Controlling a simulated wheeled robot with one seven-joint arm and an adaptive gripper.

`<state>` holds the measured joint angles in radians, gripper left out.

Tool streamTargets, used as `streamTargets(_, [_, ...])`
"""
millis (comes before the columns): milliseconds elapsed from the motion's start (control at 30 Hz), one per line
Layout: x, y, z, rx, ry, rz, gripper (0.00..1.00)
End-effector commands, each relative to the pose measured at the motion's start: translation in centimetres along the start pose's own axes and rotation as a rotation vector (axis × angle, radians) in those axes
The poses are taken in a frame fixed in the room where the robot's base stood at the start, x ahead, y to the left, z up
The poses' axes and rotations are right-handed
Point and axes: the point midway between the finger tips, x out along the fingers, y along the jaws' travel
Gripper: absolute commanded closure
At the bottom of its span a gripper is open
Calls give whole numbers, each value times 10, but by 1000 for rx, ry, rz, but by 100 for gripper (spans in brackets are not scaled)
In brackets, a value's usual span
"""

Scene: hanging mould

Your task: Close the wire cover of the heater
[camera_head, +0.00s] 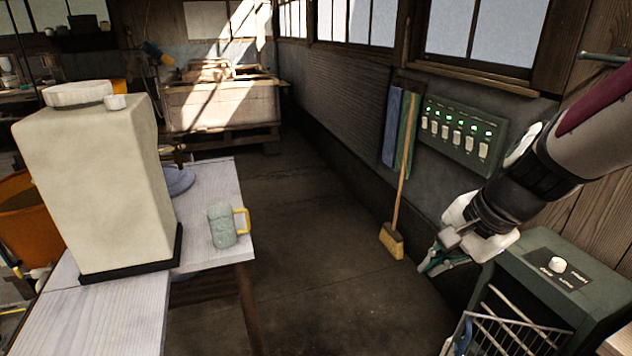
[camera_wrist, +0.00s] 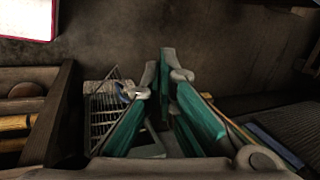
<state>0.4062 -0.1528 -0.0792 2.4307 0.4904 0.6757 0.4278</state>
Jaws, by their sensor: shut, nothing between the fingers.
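The heater (camera_head: 560,272) is a dark green box at the lower right of the head view, with a pale knob on its top panel. Its wire cover (camera_head: 510,332) stands out from the front, open, and is cut off by the bottom edge. My gripper (camera_head: 432,268) is beside and left of the heater's top, above the cover. In the wrist view my gripper (camera_wrist: 166,60) has its green fingers together and empty. The wire cover (camera_wrist: 104,112) shows left of the fingers; I cannot tell whether they touch.
A green switch panel (camera_head: 464,133) hangs on the right wall. A broom (camera_head: 392,240) leans below it beside hanging cloths. A table (camera_head: 215,185) at left holds a large cream container (camera_head: 95,185) and a mug (camera_head: 222,225). The floor between is clear.

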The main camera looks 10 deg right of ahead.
Motion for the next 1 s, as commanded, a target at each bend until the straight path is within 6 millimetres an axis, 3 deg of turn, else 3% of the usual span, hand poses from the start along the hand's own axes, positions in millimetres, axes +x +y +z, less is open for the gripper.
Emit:
streamTargets(33, [30,7,-26,159,-1,3,100])
streamTargets(167, [83,31,-86,559,19,-4,100])
streamTargets(300, [139,78,-147,989,64,-3,100])
streamTargets(433, [184,133,-187,1337,118,5,100])
streamTargets(600, [219,189,-214,1639,179,16,100])
streamTargets(700, [229,207,-220,1727,200,19,100])
streamTargets(867, [241,216,-223,1766,210,20,100])
streamTargets(1000, [262,219,-224,1764,208,22,100])
